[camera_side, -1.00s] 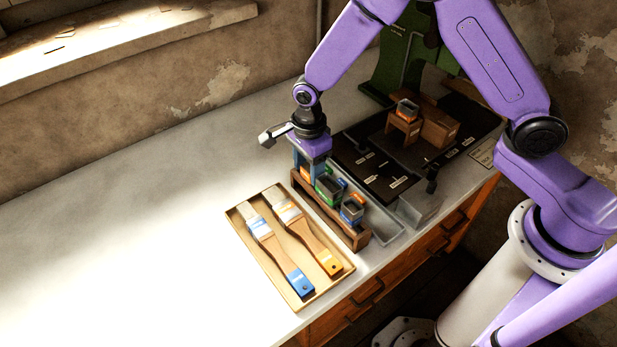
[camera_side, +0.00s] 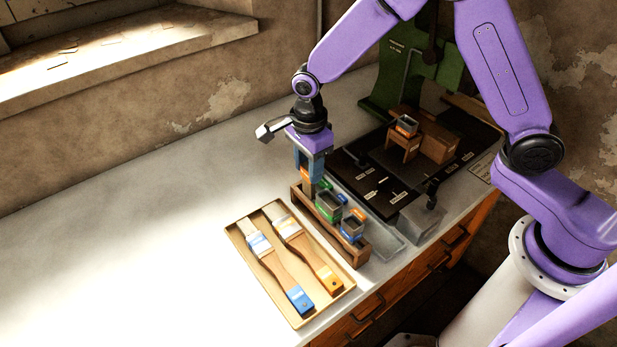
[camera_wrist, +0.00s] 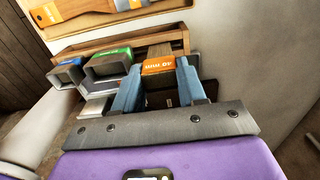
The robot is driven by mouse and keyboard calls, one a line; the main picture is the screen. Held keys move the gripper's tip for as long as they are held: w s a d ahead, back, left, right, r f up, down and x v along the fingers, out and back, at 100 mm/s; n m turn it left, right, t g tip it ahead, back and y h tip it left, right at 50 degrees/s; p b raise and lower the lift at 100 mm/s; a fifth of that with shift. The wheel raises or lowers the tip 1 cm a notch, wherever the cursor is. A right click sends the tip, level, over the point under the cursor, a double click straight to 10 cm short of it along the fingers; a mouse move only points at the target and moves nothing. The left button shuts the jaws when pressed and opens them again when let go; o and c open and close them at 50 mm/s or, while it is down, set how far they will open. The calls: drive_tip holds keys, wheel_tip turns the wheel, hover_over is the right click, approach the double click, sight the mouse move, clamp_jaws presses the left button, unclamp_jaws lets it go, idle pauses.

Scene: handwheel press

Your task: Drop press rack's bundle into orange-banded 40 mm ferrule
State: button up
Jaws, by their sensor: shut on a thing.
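My gripper (camera_side: 310,176) points down over the far end of the wooden rack (camera_side: 346,252). In the wrist view the orange label (camera_wrist: 158,67) shows between the fingers (camera_wrist: 160,95); the piece's lower part is hidden.
The green-banded ferrule (camera_side: 328,206) and blue-banded ferrule (camera_side: 352,230) stand in the rack close beside my gripper. A grey tray (camera_side: 385,246) lies behind the rack. A wooden tray with two brushes (camera_side: 240,236) lies in front. The green press (camera_side: 385,75) stands behind. The bench at left is clear.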

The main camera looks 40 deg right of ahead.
wheel_tip(320, 180, up, 4)
drive_tip(key=shift+r, duration=0.1)
drive_tip(key=s+d+r, duration=0.1)
drive_tip(key=d+r, duration=0.1)
drive_tip(key=d, duration=2.8)
drive_tip(key=shift+d+r, duration=0.25)
drive_tip(key=shift+s+f, duration=0.1)
drive_tip(key=shift+f, duration=1.85)
drive_tip(key=shift+f, duration=0.2)
